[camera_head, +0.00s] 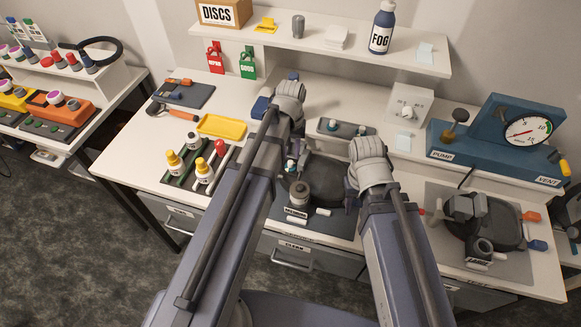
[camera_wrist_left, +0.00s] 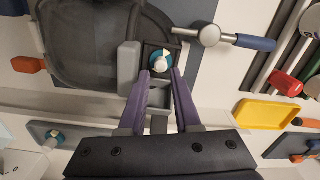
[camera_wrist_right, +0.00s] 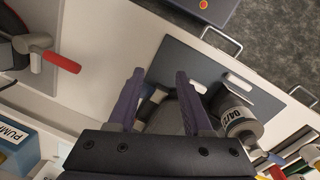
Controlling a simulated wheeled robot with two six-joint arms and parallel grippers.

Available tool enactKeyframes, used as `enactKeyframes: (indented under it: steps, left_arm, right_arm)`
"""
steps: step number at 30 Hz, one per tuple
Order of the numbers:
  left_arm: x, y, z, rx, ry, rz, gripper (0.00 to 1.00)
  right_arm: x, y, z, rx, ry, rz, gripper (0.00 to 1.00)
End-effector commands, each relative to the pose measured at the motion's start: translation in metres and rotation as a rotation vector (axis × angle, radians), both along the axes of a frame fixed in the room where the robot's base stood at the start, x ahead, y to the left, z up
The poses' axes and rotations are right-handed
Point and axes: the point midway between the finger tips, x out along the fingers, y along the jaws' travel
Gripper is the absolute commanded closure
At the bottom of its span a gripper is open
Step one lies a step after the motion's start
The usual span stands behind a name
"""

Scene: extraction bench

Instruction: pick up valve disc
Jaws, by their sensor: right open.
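A small round piece with a teal rim and a white knob (camera_wrist_left: 162,62), which looks like a valve disc, sits in a square dark frame beside a dark round chamber (camera_wrist_left: 95,45). My left gripper (camera_wrist_left: 162,74) has its purple fingertips on either side of this piece; I cannot tell whether they touch it. In the head view my left forearm partly covers this spot.
A grey labelled canister (camera_wrist_right: 238,120) is near my right fingers. A blue pump unit with a gauge (camera_head: 528,130) is at the right, with another chamber (camera_head: 500,236) in front. A yellow tray (camera_head: 222,126) and several bottles are at the left. A shelf (camera_head: 320,45) overhangs the back.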

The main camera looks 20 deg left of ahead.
Motion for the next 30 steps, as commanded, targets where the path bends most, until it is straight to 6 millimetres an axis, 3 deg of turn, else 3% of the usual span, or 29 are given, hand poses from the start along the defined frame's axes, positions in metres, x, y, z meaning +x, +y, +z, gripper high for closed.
enactKeyframes:
  steps: [9, 19, 28, 30]
  left_arm:
    - [0.002, 0.002, -0.043, 0.0, 0.0, 0.0, 0.68]
    - [0.002, 0.002, -0.046, 0.0, 0.0, 0.0, 0.68]
    - [0.002, 0.002, -0.046, 0.0, 0.0, 0.0, 1.0]
    - [0.002, 0.002, -0.046, 0.0, 0.0, 0.0, 1.0]
  right_arm:
    - [0.0, 0.0, -0.043, 0.0, 0.0, 0.0, 0.5]
    - [0.0, 0.0, -0.046, 0.0, 0.0, -0.001, 0.5]
    - [0.0, 0.0, -0.046, 0.0, 0.0, -0.001, 0.5]
    - [0.0, 0.0, -0.046, 0.0, 0.0, -0.001, 0.5]
